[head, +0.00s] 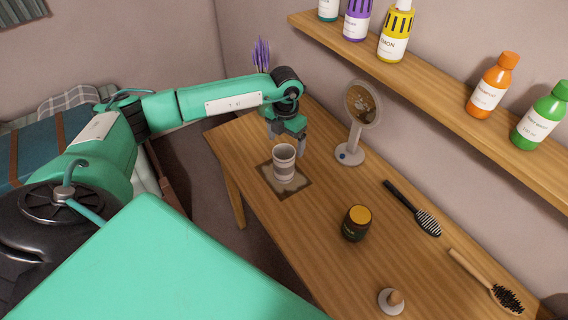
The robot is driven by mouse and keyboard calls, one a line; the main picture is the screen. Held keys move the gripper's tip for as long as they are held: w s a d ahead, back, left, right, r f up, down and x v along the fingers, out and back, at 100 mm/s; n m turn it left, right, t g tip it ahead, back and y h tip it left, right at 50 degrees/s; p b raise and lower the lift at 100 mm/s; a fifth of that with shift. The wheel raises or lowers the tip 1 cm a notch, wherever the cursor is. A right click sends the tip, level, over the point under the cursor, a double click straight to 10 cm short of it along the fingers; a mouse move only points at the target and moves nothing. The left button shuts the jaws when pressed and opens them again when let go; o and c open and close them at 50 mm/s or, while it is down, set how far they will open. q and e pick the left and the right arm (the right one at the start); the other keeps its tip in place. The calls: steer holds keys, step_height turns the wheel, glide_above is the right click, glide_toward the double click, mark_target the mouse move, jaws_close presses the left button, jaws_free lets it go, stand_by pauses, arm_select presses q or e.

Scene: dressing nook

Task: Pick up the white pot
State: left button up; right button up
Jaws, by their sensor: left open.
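A white pot (284,164) with grey bands stands upright on a dark patterned mat (298,185) near the table's left end. My left gripper (287,138) is just behind and above the pot, pointing down. Its grey fingers are apart, one toward each side of the pot's rim. I cannot tell whether they touch it. The pot hides part of the fingers. My right gripper is not in view.
A round mirror (362,103) on a stand is right of the pot. A dark jar with a yellow lid (356,222), brushes (412,208) and a small knobbed white piece (391,301) lie nearer. A bottle shelf (440,92) runs along the wall. Purple flowers (261,55) show behind my arm.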

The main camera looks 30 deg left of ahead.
mark_target(284, 161)
arm_select(q)
step_height(284, 161, down, 4)
steer(key=shift+f+p, duration=0.2)
steer(key=shift+p, duration=0.15)
steer(key=f, duration=0.1)
steer(key=f+p, duration=0.2)
steer(key=f, duration=0.1)
steer(key=shift+s+a, duration=0.15)
steer(key=shift+a, duration=0.15)
steer(key=shift+f, duration=0.6)
steer(key=c, duration=1)
steer(key=shift+c, duration=0.9)
steer(key=shift+r, duration=0.1)
